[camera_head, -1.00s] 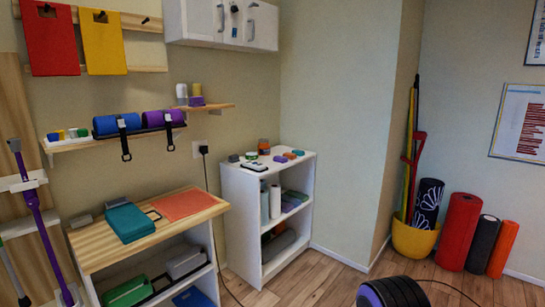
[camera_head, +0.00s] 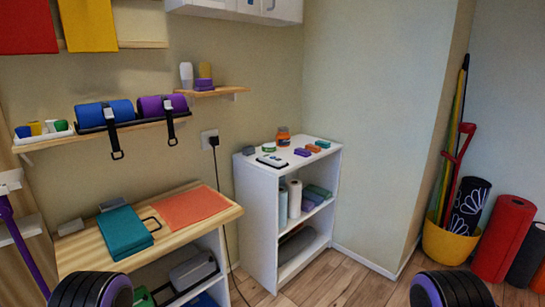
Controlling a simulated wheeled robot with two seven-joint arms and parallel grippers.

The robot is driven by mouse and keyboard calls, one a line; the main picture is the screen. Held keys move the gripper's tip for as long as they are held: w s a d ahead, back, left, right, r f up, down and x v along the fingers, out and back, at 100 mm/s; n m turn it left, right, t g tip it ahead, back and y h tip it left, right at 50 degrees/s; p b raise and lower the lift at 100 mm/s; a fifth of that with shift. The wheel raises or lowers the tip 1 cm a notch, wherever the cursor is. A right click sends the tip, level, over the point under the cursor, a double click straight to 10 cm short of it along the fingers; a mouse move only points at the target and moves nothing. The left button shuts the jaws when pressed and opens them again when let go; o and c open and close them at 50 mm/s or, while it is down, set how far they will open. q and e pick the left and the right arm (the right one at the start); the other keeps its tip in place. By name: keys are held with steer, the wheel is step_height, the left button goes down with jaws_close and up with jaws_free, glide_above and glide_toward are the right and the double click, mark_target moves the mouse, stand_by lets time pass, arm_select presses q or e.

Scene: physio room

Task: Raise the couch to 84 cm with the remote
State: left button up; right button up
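A small flat white device with dark marks (camera_head: 272,161) lies on top of the white shelf unit (camera_head: 258,205), near its front left edge. It may be the remote, but it is too small to tell for sure. No couch shows in this view, and no height reading can be seen. Dark rounded parts of my two arms show at the bottom left and bottom right edges. Neither of my grippers is in view.
Small coloured blocks (camera_head: 302,152) and an orange jar (camera_head: 283,136) share the shelf top. A wooden-topped bench (camera_head: 85,252) with a teal folded item (camera_head: 125,232) stands left. A yellow bucket (camera_head: 447,243) and rolls stand right. A cable hangs between bench and shelf.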

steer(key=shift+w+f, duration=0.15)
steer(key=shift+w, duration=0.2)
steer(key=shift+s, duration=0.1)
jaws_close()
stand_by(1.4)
